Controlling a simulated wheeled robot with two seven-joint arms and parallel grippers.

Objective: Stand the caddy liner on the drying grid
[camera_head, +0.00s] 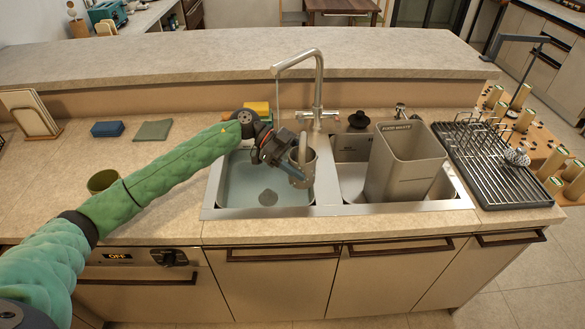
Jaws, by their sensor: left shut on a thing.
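The caddy liner, a tall grey-beige square bin marked "FOOD WASTE" (403,165), stands slightly tilted in the right sink basin, its open top above the rim. The drying grid (497,172) is a dark wire rack on the counter right of the sink. A few upright prongs rise along its back. My left gripper (291,160) is shut on a small grey-brown cup (302,168) over the left basin, near the divider. The gripper's jaws partly hide the cup. It is apart from the liner. My right gripper is out of view.
The tap (318,85) rises behind the sink, with a thin stream below its spout. A black knob-like item (359,119) sits behind the right basin. A whisk-like item (517,157) rests on the grid.

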